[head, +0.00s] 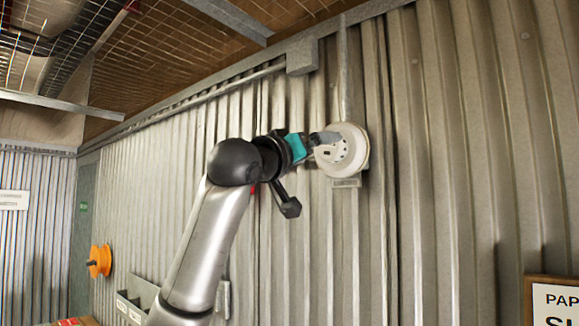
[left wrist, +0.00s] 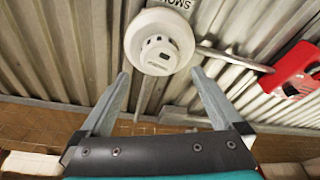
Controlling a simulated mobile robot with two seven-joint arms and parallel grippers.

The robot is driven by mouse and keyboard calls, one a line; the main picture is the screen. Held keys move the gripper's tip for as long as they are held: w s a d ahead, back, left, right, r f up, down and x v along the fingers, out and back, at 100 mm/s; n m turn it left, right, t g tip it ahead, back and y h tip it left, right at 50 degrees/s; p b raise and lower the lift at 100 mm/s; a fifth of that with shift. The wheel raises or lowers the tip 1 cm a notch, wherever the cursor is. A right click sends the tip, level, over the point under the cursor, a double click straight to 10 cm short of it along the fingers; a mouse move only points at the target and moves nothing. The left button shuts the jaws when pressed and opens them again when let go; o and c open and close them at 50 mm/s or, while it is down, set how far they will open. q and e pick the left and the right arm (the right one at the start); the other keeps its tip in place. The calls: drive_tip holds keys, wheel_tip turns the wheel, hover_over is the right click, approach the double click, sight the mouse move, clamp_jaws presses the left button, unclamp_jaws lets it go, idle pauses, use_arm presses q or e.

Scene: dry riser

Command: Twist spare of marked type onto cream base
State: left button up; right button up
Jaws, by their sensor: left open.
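A round cream base (head: 355,140) is fixed to the corrugated wall, and it also shows in the left wrist view (left wrist: 134,42). A white detector head (left wrist: 160,56) with slots and a small dark label sits on the face of the base; I cannot tell whether it is locked. My left gripper (head: 326,138) is at the left side of the detector in the head view. In the left wrist view its open fingers (left wrist: 160,74) point at the detector, one tip to each side of its near edge. Nothing is held between them. My right gripper is out of view.
A printed label (head: 346,183) is beside the base. An orange reel (head: 100,261), grey bins (head: 140,295) and a framed sign (head: 555,300) are around. A red object (left wrist: 292,70) shows in the wrist view.

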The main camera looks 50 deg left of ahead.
use_arm(q)
drive_tip(key=b+v, duration=0.3)
drive_tip(key=v, duration=0.7)
